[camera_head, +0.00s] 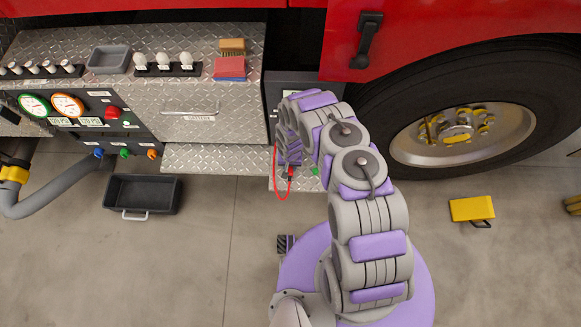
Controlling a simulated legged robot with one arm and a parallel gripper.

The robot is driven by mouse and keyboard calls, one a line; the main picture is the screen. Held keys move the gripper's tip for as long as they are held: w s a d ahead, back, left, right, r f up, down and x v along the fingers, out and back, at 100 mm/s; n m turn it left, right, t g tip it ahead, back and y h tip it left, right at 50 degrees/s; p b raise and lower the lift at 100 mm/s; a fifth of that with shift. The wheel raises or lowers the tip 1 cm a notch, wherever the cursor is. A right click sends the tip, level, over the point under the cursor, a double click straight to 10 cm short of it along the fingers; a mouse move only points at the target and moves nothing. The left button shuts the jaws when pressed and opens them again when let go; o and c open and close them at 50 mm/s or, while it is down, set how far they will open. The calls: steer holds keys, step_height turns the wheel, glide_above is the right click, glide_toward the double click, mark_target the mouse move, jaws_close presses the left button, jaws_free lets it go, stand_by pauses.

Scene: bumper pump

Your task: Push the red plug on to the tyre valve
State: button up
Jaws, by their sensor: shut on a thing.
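My arm reaches up from the lower middle and bends down at the left to my gripper (287,174), which is small and partly covered by its own links. It is shut on the red plug (291,171), of which only a little red shows. A thin red hose (281,196) loops below and left of it. They are over the metal step by the dark cabinet, left of the big tyre (365,130) and apart from it. The wheel has a silver rim and yellow hub parts (459,126). I cannot make out the tyre valve for sure.
The pump panel (85,117) with two gauges is at the left. A black bin (143,194) and a yellow block (471,208) lie on the floor. A tray (110,59), bulbs and a brush (232,46) stand on the truck's ledge. The grey floor between is mostly clear.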

steer(key=shift+r+p, duration=1.5)
steer(key=shift+r, duration=1.3)
